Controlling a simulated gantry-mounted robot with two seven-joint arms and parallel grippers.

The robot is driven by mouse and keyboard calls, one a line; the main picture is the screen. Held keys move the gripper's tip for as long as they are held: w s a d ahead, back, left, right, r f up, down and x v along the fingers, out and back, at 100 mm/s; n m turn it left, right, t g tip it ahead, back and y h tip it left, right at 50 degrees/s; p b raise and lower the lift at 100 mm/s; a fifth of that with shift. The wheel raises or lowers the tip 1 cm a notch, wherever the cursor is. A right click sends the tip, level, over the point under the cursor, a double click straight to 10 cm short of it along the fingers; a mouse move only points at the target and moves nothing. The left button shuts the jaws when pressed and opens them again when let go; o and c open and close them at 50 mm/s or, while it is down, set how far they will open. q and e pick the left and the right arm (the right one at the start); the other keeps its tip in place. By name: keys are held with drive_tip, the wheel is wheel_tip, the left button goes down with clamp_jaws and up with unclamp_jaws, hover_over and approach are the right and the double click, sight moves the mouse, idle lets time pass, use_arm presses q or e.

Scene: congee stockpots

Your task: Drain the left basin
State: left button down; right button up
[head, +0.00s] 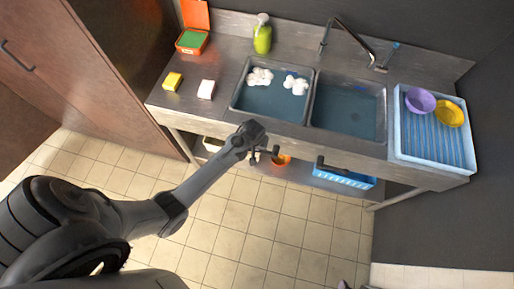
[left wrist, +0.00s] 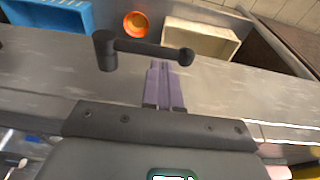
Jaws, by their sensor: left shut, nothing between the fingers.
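The left basin (head: 270,102) holds bluish water with white foam-like clumps floating in it. A dark lever handle with a round knob (left wrist: 145,48) sticks out at the counter's front; its knob shows below the left basin in the head view (head: 275,152). My left gripper (head: 256,153) is at the counter front below this basin. In the left wrist view its purplish fingers (left wrist: 160,66) are shut and empty, with their tips close to the lever's bar; I cannot tell whether they touch. The drain inside the basin is hidden. My right gripper is not in view.
The right basin (head: 348,108) also holds water. A blue-white tray (head: 430,150) with purple and yellow bowls is at right. Below are an orange pot (left wrist: 136,24) and blue crate (head: 345,178).

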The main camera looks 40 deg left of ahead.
use_arm(q)
drive_tip(key=shift+w+a+f, duration=0.1)
drive_tip(key=shift+w+f, duration=0.05)
drive_tip(key=shift+f, duration=0.7)
drive_tip(key=shift+w+a+f, duration=0.1)
drive_tip(key=shift+w+f, duration=0.05)
drive_tip(key=shift+f, duration=0.65)
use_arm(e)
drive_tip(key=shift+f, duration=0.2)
use_arm(q)
drive_tip(key=shift+d, duration=0.1)
